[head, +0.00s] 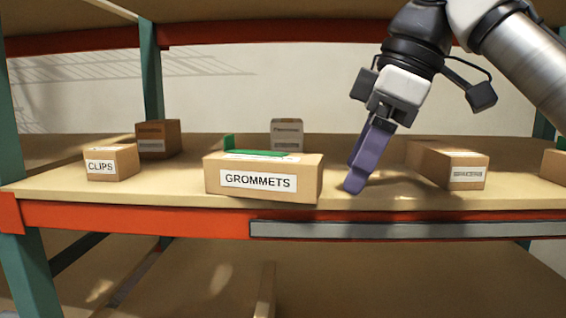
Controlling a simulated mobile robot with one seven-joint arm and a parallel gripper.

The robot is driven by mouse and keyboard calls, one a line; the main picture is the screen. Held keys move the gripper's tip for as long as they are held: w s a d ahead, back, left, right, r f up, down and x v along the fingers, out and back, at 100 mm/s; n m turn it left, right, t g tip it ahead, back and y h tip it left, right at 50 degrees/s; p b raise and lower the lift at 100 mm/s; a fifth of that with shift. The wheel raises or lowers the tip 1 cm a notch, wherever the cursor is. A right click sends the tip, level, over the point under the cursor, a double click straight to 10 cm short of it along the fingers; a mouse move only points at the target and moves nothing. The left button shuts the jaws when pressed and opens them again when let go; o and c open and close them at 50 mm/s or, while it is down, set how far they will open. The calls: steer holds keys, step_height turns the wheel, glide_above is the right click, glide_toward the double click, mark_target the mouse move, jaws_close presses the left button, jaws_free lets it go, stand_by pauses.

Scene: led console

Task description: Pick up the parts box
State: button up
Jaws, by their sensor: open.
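Several cardboard parts boxes stand on the shelf, and the task does not say which one is meant. The largest, labelled GROMMETS (262,180), sits at the front middle with green pieces on its top. A small box labelled CLIPS (111,163) is at the left. A box with a blurred label (449,166) is at the right. My gripper (354,188) has purple fingers and points down at the shelf, just right of the GROMMETS box and apart from it. Its fingers overlap in this view. Nothing shows between them.
A brown box (158,138) and a greyish box (287,134) stand farther back. Another box is cut off at the right edge. The shelf's orange front beam (140,217) and teal posts (151,70) frame the space. An upper shelf (230,12) hangs above. Bare shelf lies between CLIPS and GROMMETS.

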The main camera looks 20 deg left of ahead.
mark_target(266, 153)
steer(key=shift+w, duration=0.25)
steer(key=shift+w+a, duration=0.1)
steer(key=shift+a, duration=0.2)
steer(key=a, duration=0.7)
steer(key=s+a, duration=0.1)
steer(key=a, duration=0.3)
steer(key=shift+a+r, duration=0.1)
steer(key=shift+a, duration=0.05)
steer(key=shift+a+f, duration=0.25)
steer(key=shift+f, duration=0.3)
steer(key=c, duration=1.1)
